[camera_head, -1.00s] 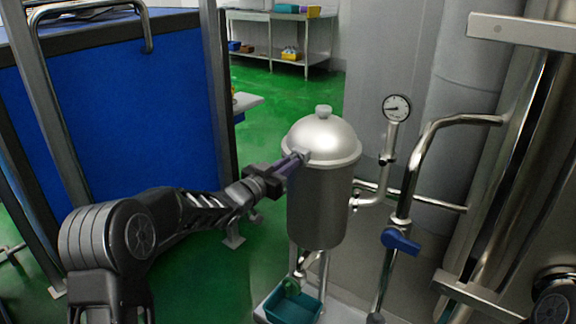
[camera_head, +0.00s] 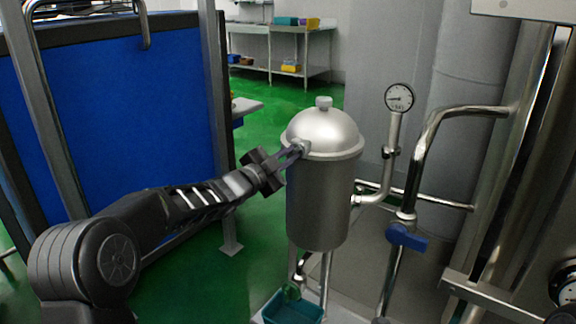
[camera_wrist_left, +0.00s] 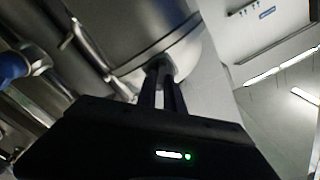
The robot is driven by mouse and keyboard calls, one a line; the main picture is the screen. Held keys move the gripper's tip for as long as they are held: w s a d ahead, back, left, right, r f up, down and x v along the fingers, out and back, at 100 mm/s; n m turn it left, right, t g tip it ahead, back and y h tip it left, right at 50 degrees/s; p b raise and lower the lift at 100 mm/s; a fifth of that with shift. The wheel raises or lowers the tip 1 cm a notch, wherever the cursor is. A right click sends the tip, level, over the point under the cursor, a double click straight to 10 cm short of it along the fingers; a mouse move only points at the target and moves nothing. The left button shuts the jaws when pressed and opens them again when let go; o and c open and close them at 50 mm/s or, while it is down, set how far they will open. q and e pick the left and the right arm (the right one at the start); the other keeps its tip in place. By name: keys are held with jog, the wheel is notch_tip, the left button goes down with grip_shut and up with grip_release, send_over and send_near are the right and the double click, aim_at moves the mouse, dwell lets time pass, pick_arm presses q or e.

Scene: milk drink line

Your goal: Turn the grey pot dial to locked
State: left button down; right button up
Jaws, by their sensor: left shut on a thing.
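The steel pot (camera_head: 318,205) with a domed lid (camera_head: 322,130) stands upright right of the picture's middle in the head view. A small grey dial (camera_head: 301,147) sits at the pot's rim on its left side. My left gripper (camera_head: 297,150) reaches in from the left and is shut on the dial. In the left wrist view the two fingers (camera_wrist_left: 162,85) close on the grey dial (camera_wrist_left: 158,66) below the tilted pot (camera_wrist_left: 125,35). The fingers hide part of the dial, and I cannot read its setting. My right gripper is not in view.
A pressure gauge (camera_head: 399,97) and a pipe with a blue valve handle (camera_head: 406,237) stand right of the pot. A teal bin (camera_head: 293,308) is below it. A blue panel (camera_head: 110,120) in a metal frame is at left. Green floor (camera_head: 190,265) lies between.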

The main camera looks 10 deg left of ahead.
pick_arm(q)
jog(key=shift+f+m+b, duration=0.15)
jog(key=shift+m+b, duration=1.35)
jog(key=shift+m, duration=0.7)
jog(key=shift+f+m+b, duration=0.1)
jog(key=shift+m+b, duration=1.35)
jog(key=shift+m, duration=0.75)
jog(key=c, duration=1.5)
grip_release()
jog(key=shift+o, duration=0.2)
jog(key=shift+s+r, duration=0.1)
jog(key=v, duration=0.7)
jog(key=shift+s+p, duration=0.3)
